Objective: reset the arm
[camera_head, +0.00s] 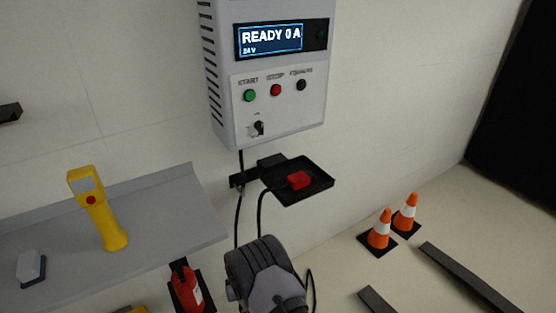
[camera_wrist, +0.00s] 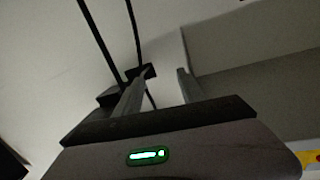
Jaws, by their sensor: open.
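My arm (camera_head: 265,278) shows at the bottom middle of the head view as a dark grey rounded link, below the wall box and the small black tray. Its fingers cannot be made out there. In the wrist view my gripper (camera_wrist: 164,76) has its two grey fingers apart, with nothing seen held between them. A green-lit indicator (camera_wrist: 148,156) shows on the gripper body. Dark cables pass beyond the left finger, close to it in the picture; whether they touch cannot be told.
A wall charger (camera_head: 268,75) reads "READY 0 A". A black tray (camera_head: 318,186) holds a red connector (camera_head: 299,180). A grey shelf (camera_head: 165,205) carries a yellow handheld device (camera_head: 104,215). A red extinguisher (camera_head: 186,288) stands below. Orange cones (camera_head: 380,232) are on the floor at right.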

